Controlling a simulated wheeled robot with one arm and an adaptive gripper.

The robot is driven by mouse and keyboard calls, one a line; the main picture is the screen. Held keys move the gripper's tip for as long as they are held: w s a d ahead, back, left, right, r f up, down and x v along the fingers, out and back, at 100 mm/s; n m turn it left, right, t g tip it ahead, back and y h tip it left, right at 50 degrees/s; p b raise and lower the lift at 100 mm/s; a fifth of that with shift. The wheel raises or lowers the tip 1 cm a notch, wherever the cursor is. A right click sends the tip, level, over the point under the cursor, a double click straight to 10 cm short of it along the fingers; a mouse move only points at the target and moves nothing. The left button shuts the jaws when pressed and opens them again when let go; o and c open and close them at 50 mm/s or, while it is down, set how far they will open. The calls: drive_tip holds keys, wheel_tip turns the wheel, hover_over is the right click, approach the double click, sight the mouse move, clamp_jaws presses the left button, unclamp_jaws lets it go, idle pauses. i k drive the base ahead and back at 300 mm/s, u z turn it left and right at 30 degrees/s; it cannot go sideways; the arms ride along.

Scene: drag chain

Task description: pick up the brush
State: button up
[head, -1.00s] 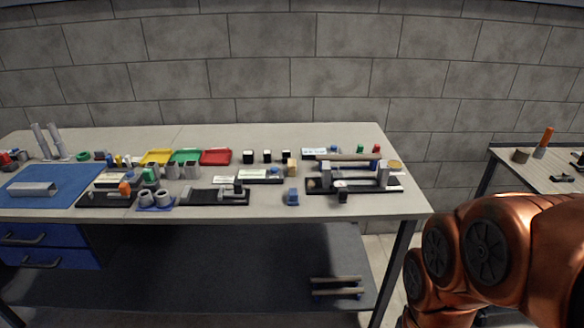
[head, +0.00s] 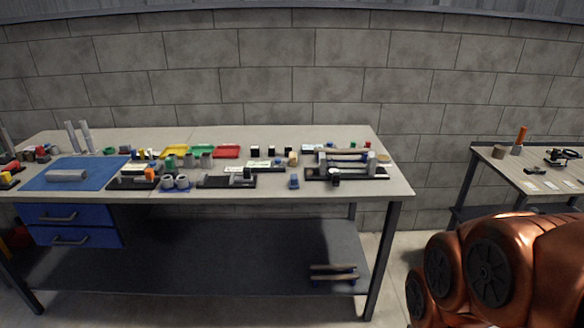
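I cannot single out a brush for certain at this size. An upright orange-handled item (head: 521,135) with a grey lower part stands on the small side table (head: 491,158) at the right; it may be the brush, but its lower end is too small to read. My copper-coloured arm fills the lower right corner, in front of and below the side table. My gripper is outside the picture, so neither its opening nor anything in it can be seen.
A long workbench (head: 300,198) carries several small parts, coloured trays, a blue mat (head: 108,176) and black fixtures. Blue drawers (head: 70,224) hang under its left side. A brown cylinder (head: 498,151) and a dark device (head: 562,158) are on the side table. Floor shows between the tables.

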sight(293, 156)
drive_tip(key=u, duration=0.7)
drive_tip(key=i, duration=0.55)
drive_tip(key=u, duration=1.05)
drive_tip(key=i, duration=1.7)
drive_tip(key=z, duration=1.15)
drive_tip(key=i, duration=0.6)
drive_tip(key=z, duration=0.55)
